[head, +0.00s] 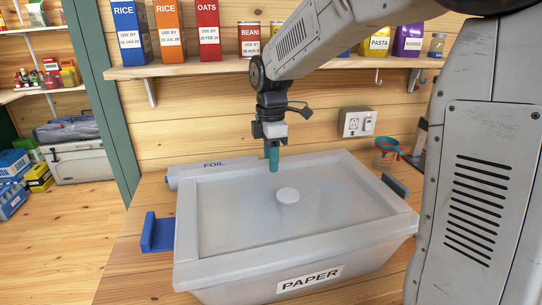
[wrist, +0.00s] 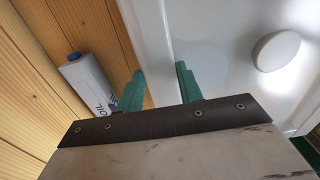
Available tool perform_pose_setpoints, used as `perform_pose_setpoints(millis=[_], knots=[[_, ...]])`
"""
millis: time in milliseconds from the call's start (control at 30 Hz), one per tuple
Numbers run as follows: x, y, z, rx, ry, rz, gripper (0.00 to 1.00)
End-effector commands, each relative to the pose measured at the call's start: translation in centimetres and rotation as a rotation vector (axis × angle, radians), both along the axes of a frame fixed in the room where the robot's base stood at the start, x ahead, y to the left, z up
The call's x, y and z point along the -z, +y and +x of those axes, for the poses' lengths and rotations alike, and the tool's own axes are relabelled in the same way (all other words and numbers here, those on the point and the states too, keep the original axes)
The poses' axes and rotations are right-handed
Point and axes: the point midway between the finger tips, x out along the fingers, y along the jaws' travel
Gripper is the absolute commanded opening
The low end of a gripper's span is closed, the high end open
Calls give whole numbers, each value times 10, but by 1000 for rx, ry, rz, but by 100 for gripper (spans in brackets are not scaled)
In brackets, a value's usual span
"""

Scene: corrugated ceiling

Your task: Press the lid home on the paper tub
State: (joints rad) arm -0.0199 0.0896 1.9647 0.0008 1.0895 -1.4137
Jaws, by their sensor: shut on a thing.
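The paper tub (head: 250,285) is a large pale grey box with a PAPER label on its front, standing on the wooden counter. Its lid (head: 340,205) is a pale panel with a round white knob (head: 288,195) and lies over the top. I cannot tell whether it sits flush all round. My gripper (head: 273,165) points down at the far edge of the lid, left of the middle. In the wrist view, its green fingers (wrist: 162,78) stand on either side of a pale rim at the lid's edge, closed on it; the contact itself is partly hidden. The knob (wrist: 276,50) is clear of the fingers.
A wall socket (head: 357,122) and a measuring cup (head: 386,152) stand behind; a loaded shelf (head: 200,69) hangs above.

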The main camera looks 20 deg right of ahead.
Motion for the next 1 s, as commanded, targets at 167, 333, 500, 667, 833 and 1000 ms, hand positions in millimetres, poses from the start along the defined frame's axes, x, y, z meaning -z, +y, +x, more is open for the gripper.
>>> perform_pose_setpoints(millis=[167, 333, 500, 667, 833, 1000], knots=[[0, 0, 0, 0, 0, 0, 8], [0, 0, 0, 0, 0, 0, 8], [2, 0, 0, 0, 0, 0, 8], [4, 0, 0, 0, 0, 0, 8], [4, 0, 0, 0, 0, 0, 8], [3, 0, 0, 0, 0, 0, 61]])
